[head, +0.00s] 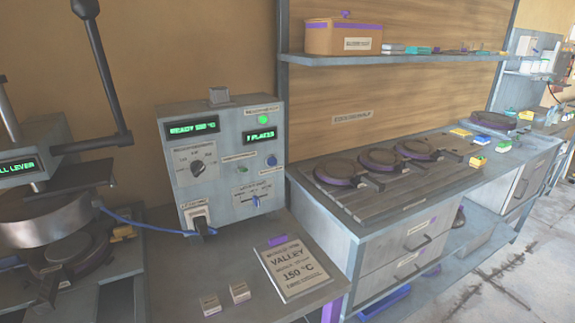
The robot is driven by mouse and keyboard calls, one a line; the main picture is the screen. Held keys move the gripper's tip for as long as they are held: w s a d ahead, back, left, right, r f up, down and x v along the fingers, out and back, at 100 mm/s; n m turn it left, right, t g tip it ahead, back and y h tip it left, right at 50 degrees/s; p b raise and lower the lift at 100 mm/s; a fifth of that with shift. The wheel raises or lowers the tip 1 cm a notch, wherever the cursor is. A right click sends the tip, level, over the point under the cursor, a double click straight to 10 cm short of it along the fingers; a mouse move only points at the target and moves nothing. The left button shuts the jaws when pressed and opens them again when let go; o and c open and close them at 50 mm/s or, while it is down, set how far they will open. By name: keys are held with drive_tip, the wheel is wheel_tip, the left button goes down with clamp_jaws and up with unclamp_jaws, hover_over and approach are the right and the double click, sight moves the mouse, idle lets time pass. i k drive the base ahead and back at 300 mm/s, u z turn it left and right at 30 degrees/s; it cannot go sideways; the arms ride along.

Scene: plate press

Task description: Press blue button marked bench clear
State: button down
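A round blue button (272,160) sits on the right side of the front of the grey control box (228,157). A small label is below it, too small to read. Nothing is touching or covering the blue button. My gripper is not in view.
A press with a long dark lever (103,75) stands at the left, joined to the box by a blue cable (140,226). Round dark plates (341,170) rest on the right bench, beneath a shelf (390,58).

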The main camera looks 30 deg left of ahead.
sight(271, 161)
drive_tip(key=u, duration=0.15)
drive_tip(key=k, duration=1.2)
drive_tip(key=u, duration=0.65)
drive_tip(key=i, duration=1)
drive_tip(key=z, duration=0.05)
